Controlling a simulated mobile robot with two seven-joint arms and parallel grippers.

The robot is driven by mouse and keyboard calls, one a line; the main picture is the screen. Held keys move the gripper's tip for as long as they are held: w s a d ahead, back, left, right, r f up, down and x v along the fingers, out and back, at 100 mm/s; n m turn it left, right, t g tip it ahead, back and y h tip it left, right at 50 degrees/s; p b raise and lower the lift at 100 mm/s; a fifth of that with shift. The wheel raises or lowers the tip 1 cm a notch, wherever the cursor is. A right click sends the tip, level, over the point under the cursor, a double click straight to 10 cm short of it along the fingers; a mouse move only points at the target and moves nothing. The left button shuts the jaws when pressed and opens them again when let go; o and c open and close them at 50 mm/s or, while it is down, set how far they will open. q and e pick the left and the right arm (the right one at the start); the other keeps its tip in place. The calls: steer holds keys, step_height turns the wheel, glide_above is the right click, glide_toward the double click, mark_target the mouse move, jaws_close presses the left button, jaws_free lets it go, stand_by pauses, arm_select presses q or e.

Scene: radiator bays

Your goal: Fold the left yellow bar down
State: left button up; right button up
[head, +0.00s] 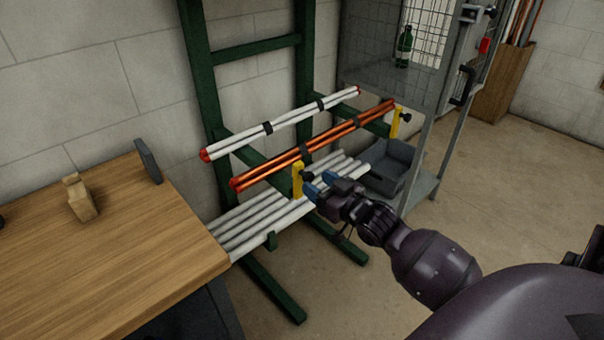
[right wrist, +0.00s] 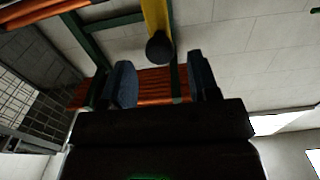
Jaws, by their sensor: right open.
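The left yellow bar (head: 297,181) stands upright at the front end of the left green rack arm, in front of the orange pipes (head: 345,135). A dark knob sits near its top. In the right wrist view the yellow bar (right wrist: 155,16) and its round black knob (right wrist: 160,48) show just beyond the fingers. My right gripper (head: 318,187) is close to the right of the bar, with blue fingertips apart. In the right wrist view the open gripper (right wrist: 162,82) has nothing between its fingers. The right yellow bar (head: 395,123) is also upright. My left gripper is not in view.
White pipes (head: 285,122) lie behind the orange ones, and more lie on the lower level. A wooden bench (head: 130,240) is at left. A grey bin (head: 387,168) and wire cage shelf (head: 425,185) stand at right. The floor in front is clear.

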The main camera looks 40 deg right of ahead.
mark_target(311, 178)
steer(key=shift+w+a+b, duration=0.15)
steer(key=shift+w+b, duration=0.05)
steer(key=shift+w, duration=1.25)
steer(key=shift+w+a+b, duration=0.1)
steer(key=shift+w+b, duration=0.1)
steer(key=shift+w, duration=1.2)
steer(key=shift+c, duration=0.2)
jaws_close()
